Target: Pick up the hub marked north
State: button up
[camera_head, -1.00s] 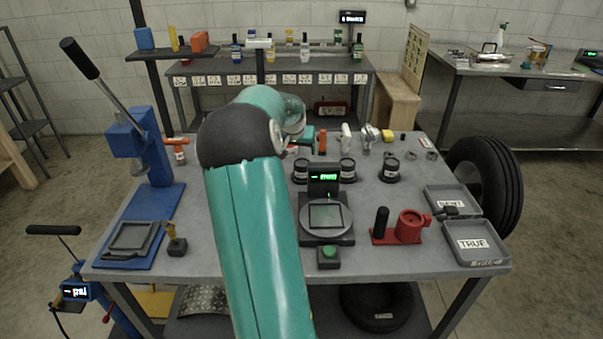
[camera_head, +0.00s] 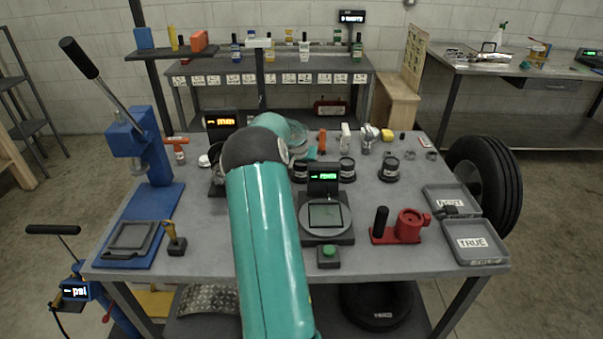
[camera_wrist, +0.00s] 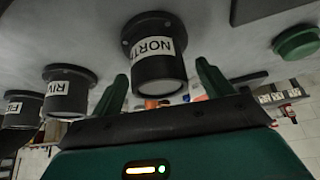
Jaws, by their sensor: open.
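The hub marked north (camera_wrist: 158,55) is a dark cylinder on a wider flange with a white label, seen upside down in the wrist view. My gripper (camera_wrist: 162,70) is open, with its two green fingers to either side of the hub's near end; contact cannot be told. Two more labelled dark hubs, one starting "RIV" (camera_wrist: 68,90) and one starting "FI" (camera_wrist: 20,108), stand to the left. My arm hides most of my gripper there.
The scale with a lit display (camera_head: 323,180) stands at the table's middle, a green button (camera_head: 328,251) before it. A red fixture (camera_head: 408,226) and grey trays (camera_head: 478,243) are at right, a blue press (camera_head: 150,150) at left. A round green object (camera_wrist: 297,41) is near my gripper.

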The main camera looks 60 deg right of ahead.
jog(key=c, duration=1.3)
jog(key=shift+r, duration=0.15)
jog(key=c, duration=0.3)
jog(key=shift+r, duration=0.1)
